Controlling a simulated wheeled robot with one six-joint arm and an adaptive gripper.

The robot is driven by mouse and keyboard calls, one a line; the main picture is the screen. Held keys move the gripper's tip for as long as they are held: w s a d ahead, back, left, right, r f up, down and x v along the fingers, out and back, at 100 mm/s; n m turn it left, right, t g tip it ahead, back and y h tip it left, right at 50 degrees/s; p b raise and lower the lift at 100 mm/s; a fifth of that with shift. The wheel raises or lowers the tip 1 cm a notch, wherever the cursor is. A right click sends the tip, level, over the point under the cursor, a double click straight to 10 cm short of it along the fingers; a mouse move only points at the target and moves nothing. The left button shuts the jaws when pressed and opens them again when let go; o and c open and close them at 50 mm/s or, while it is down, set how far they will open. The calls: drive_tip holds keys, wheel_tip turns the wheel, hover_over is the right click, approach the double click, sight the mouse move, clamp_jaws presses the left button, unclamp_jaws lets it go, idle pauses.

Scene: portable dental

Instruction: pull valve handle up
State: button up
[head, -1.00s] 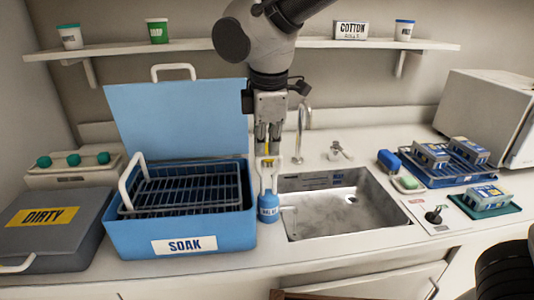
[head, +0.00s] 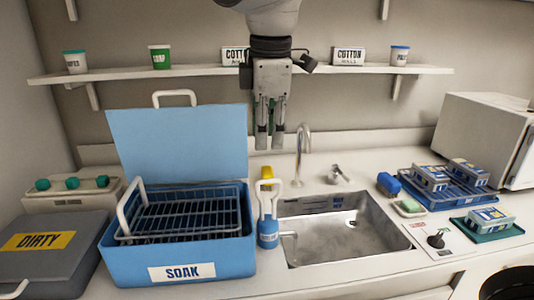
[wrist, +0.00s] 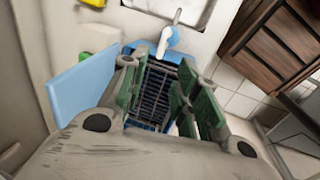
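My gripper (head: 268,143) hangs above the counter, in front of the wall and above the blue bottle-shaped piece (head: 268,233) with a white loop handle (head: 268,190). Its two fingers point down, apart and empty. In the wrist view the fingers (wrist: 160,78) show a clear gap between their green pads, with the soak tub behind. The bottle-shaped piece shows there too (wrist: 172,38). A metal faucet lever (head: 338,173) stands behind the sink. I cannot tell which one is the valve handle.
The blue SOAK tub (head: 205,262) with open lid (head: 180,140) and rack stands left of the sink (head: 345,235). A curved spout (head: 302,150) rises behind the sink. A shelf (head: 200,74) crosses the wall. A blue tray (head: 440,190) with boxes is right.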

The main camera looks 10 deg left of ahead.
drive_tip(key=shift+s+r, duration=0.2)
drive_tip(key=shift+r, duration=0.9)
drive_tip(key=shift+s+a, duration=0.1)
drive_tip(key=shift+s, duration=0.15)
drive_tip(key=c, duration=0.5)
drive_tip(key=s+n, duration=0.1)
drive_tip(key=s+f+n, duration=0.1)
drive_tip(key=s, duration=0.2)
drive_tip(key=shift+s+d+f+n, duration=0.15)
drive_tip(key=shift+d+f+n, duration=0.15)
drive_tip(key=shift+d+n, duration=0.1)
clamp_jaws()
wheel_tip(320, 180, down, 15)
drive_tip(key=d+n, duration=0.1)
drive_tip(key=n, duration=1.4)
drive_tip(key=shift+t, duration=0.3)
drive_tip(key=shift+w+a+r, duration=0.1)
drive_tip(key=shift+w+r, duration=0.3)
drive_tip(key=shift+w, duration=0.25)
drive_tip(key=shift+w+a+r, duration=0.15)
drive_tip(key=shift+w+r, duration=0.2)
drive_tip(key=shift+w, duration=0.35)
drive_tip(key=shift+w+a+r, duration=0.1)
drive_tip(key=shift+w+r, duration=0.3)
drive_tip(key=shift+w, duration=0.25)
